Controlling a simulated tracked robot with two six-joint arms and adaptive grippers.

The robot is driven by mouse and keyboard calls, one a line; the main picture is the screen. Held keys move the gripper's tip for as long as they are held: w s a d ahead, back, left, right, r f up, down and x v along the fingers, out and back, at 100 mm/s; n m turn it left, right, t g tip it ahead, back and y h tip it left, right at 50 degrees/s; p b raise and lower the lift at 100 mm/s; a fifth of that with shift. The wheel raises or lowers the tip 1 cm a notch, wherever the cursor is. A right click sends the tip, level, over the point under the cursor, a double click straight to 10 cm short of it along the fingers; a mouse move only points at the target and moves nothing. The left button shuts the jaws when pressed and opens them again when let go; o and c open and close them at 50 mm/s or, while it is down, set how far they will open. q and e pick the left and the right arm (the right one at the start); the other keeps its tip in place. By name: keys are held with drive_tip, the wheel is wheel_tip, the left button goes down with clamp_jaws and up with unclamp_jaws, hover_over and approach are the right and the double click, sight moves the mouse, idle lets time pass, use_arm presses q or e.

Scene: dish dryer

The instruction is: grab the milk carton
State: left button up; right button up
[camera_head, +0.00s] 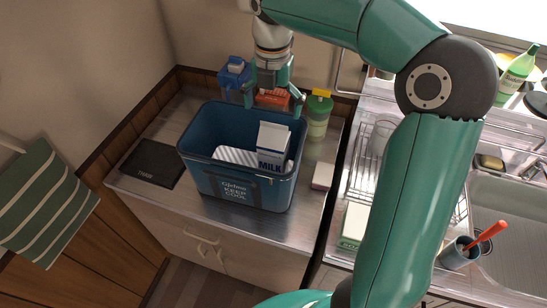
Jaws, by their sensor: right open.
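The milk carton (272,146), white with dark "MILK" lettering, stands a little tilted inside the blue cooler box (205,176). Its lower part is hidden by the box's front wall. My right gripper (273,108) points down over the back rim of the cooler, behind and above the carton. Its two fingers are spread, apart from the carton. A red-orange item (272,97) shows between the fingers; I cannot tell whether it touches them. My left gripper is out of view.
A white striped item (234,155) lies in the cooler beside the carton. A dark mat (153,163) lies left. The dish rack and sink (507,222) are right, partly behind my right arm.

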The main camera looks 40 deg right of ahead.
sight(273, 131)
drive_tip(key=shift+d+f+p, duration=0.1)
drive_tip(key=shift+f+p, duration=0.35)
drive_tip(key=shift+f, duration=3.55)
drive_tip(key=shift+c, duration=0.3)
drive_tip(key=c, duration=1.8)
